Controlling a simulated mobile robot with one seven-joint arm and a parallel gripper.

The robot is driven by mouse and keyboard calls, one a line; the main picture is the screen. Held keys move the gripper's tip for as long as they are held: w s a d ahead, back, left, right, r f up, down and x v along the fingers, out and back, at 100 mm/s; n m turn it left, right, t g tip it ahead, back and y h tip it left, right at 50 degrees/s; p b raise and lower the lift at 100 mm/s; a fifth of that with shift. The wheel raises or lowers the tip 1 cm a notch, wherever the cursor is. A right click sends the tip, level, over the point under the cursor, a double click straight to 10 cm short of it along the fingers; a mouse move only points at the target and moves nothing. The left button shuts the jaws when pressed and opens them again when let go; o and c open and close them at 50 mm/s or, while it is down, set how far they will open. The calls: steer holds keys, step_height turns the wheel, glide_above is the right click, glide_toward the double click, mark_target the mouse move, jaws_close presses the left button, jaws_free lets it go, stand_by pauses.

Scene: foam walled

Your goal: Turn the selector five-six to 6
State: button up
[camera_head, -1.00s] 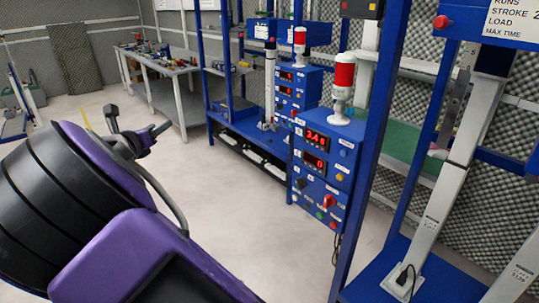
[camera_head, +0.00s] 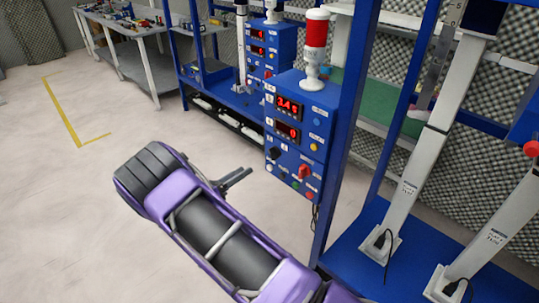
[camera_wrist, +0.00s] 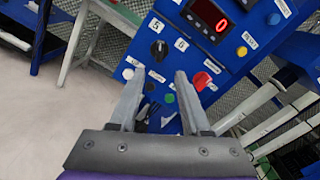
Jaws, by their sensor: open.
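The selector five-six (camera_wrist: 160,50) is a black round knob on a blue control box (camera_wrist: 240,60). White labels 5 (camera_wrist: 157,24) and 6 (camera_wrist: 181,44) sit by it. In the head view the black knob (camera_head: 275,153) is low on the left of the box's front. I cannot tell which label its pointer faces. My gripper (camera_wrist: 160,74) is open and empty, its two fingers apart and pointing at the panel just below the knob. In the head view my gripper (camera_head: 248,176) is left of the box, short of its face.
A red knob (camera_wrist: 201,80) is right of the selector, with coloured buttons below. Red displays (camera_head: 288,105) are above. A blue frame post (camera_head: 345,130) stands right of the box. A second blue box (camera_head: 268,48) is behind. Floor to the left is clear.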

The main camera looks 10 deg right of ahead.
mark_target(270, 154)
steer(key=x, duration=1.2)
steer(key=shift+w, duration=0.1)
jaws_close()
